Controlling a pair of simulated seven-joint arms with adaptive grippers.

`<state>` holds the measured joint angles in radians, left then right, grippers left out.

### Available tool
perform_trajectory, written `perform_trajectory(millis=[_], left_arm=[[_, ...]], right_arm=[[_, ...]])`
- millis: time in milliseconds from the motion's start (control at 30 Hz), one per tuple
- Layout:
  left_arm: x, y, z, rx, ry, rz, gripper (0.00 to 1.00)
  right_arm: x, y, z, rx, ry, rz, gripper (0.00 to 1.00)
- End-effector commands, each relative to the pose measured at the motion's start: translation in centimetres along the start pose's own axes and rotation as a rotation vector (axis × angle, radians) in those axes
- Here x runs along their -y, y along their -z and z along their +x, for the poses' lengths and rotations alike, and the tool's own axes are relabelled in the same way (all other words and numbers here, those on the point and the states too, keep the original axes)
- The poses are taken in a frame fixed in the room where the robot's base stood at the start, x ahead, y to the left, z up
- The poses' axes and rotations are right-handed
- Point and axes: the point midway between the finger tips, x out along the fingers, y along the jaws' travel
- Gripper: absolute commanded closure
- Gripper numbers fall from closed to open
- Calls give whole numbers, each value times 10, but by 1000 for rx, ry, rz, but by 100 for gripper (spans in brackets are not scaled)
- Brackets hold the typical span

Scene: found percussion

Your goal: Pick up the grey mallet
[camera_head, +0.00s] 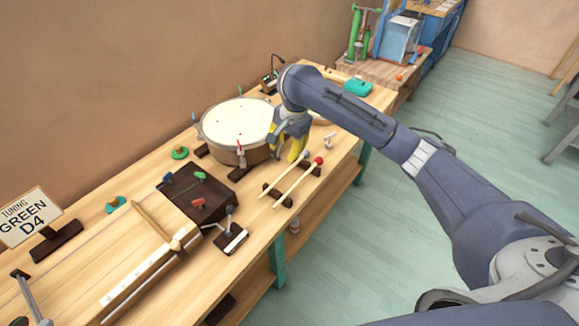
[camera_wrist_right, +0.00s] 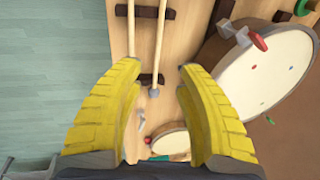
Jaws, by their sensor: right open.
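The grey mallet (camera_head: 283,175) is a pale wooden stick with a small grey head, lying across two dark rests on the bench. In the right wrist view its grey head (camera_wrist_right: 153,97) shows between the finger outlines, with the stick running up the picture. A second mallet with a red head (camera_head: 318,161) lies beside it; in the wrist view only its stick (camera_wrist_right: 131,25) shows. My right gripper (camera_head: 288,142), with yellow fingers, is open and empty, above the bench between the drum and the mallet heads. My left gripper is not in view.
A large drum (camera_head: 236,122) stands close beside my right gripper. The dark rests (camera_wrist_right: 147,79) lie under the sticks. A dark box (camera_head: 200,196), a sign (camera_head: 30,219) and a small lever block (camera_head: 231,238) occupy the bench towards the lower left. The bench's front edge is near the mallets.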

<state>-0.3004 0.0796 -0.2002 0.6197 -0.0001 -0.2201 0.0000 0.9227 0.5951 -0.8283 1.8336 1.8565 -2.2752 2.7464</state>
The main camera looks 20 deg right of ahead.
Motion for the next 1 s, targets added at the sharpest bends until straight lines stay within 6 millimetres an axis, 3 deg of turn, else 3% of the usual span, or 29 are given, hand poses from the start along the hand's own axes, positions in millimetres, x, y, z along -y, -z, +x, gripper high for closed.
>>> perform_trajectory(millis=[700, 1000], left_arm=[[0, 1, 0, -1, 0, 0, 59], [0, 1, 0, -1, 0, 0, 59]], right_arm=[[-1, -3, 97, 6, -4, 4, 64], [-1, -2, 118, 3, -2, 2, 64]])
